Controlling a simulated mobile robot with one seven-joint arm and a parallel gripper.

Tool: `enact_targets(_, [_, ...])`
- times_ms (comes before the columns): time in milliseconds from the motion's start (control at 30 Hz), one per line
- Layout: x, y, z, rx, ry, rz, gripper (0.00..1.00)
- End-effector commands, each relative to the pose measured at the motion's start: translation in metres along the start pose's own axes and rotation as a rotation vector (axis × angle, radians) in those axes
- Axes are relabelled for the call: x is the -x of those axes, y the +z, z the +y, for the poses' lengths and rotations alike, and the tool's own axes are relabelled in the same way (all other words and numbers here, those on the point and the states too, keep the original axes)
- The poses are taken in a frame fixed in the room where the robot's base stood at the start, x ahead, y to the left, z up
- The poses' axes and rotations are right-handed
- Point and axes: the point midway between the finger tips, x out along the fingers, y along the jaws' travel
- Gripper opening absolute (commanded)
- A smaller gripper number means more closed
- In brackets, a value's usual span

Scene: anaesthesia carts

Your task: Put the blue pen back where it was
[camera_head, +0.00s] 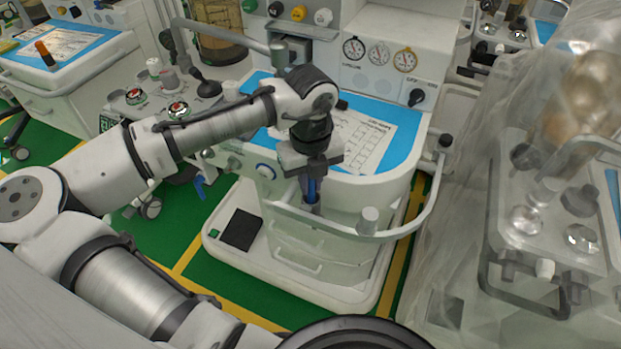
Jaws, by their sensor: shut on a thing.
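My gripper (312,196) points down over the front edge of the middle anaesthesia cart (385,203). It is shut on the blue pen (311,187), which shows as a narrow blue strip between the dark fingers. The pen looks roughly upright, and the fingers hide much of it. Behind the gripper, a printed sheet (362,143) lies on the cart's blue mat (403,146). My arm covers part of the mat. I cannot tell whether the pen touches anything below.
A curved white rail (412,228) runs around the cart's front, close to the gripper. Gauges (379,54) and knobs stand behind the mat. A plastic-draped cart (460,215) is at the right. Another cart at the left holds a dark, orange-topped object (45,54).

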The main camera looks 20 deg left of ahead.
Motion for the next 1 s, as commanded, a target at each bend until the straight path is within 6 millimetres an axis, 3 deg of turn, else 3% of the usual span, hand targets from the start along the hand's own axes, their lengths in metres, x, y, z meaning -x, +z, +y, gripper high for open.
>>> enact_targets(233, [-0.004, 0.0, 0.0, 0.0, -0.001, 0.002, 0.0])
enact_targets(267, [-0.004, 0.0, 0.0, 0.0, 0.0, 0.002, 0.15])
enact_targets(433, [-0.004, 0.0, 0.0, 0.0, 0.0, 0.001, 0.36])
enact_targets(767, [-0.001, 0.0, 0.0, 0.0, 0.001, -0.001, 0.36])
enact_targets(867, [0.008, 0.001, 0.0, 0.0, -0.001, -0.002, 0.36])
enact_targets(1000, [0.035, 0.001, -0.001, 0.0, -0.003, -0.001, 0.36])
